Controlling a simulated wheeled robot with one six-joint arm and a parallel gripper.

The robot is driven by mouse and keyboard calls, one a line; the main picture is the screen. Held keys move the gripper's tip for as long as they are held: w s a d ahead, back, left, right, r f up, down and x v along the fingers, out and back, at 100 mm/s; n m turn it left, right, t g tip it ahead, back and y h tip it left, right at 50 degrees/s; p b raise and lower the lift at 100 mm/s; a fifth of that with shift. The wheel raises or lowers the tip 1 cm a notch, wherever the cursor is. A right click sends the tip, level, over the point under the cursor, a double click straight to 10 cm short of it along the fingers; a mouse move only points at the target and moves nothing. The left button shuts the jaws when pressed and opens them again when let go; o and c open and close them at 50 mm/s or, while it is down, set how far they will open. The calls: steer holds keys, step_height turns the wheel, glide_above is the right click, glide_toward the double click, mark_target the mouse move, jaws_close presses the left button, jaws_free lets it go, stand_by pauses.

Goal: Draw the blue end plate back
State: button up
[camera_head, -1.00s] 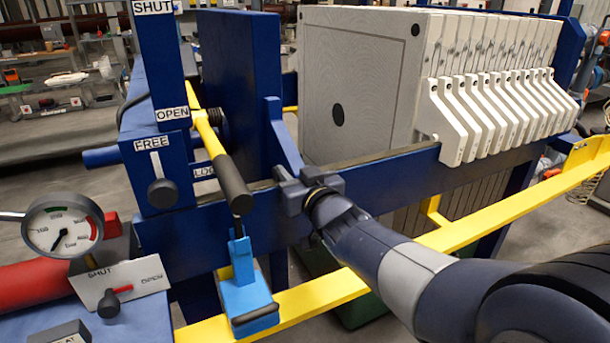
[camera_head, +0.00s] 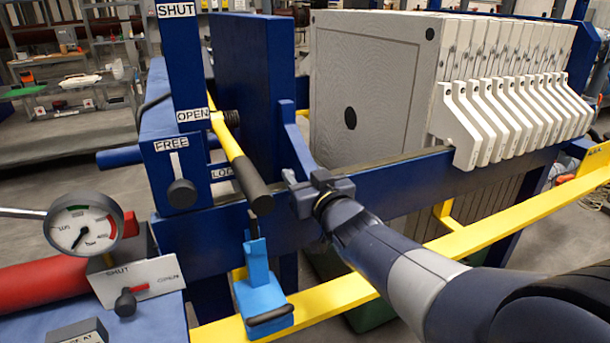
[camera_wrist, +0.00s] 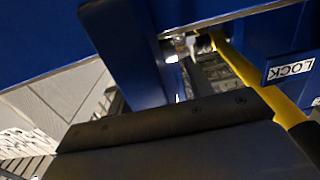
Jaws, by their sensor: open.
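The blue end plate (camera_head: 252,85) stands upright left of the pale filter plates (camera_head: 368,95), with a gap between. A slanted blue arm (camera_head: 298,140) runs from its near edge down toward the blue side rail (camera_head: 395,190). My gripper (camera_head: 303,196) is open at the lower end of this arm, in front of the rail; I cannot tell whether it touches. In the wrist view a blue bar (camera_wrist: 125,55), apparently this arm, passes behind my gripper's dark body, which hides its lower end.
A yellow lever (camera_head: 228,140) with a black grip hangs left of my gripper, near the OPEN label. A light-blue pedal (camera_head: 262,295), yellow bar (camera_head: 465,232) and pressure gauge (camera_head: 83,232) are low in front.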

steer(key=shift+s, duration=0.1)
steer(key=p+v, duration=0.1)
steer(key=v, duration=0.9)
steer(key=shift+s, duration=0.3)
steer(key=shift+d, duration=0.15)
steer(key=b+x, duration=0.1)
steer(key=x, duration=0.9)
steer(key=shift+w, duration=0.45)
steer(key=shift+d, duration=0.1)
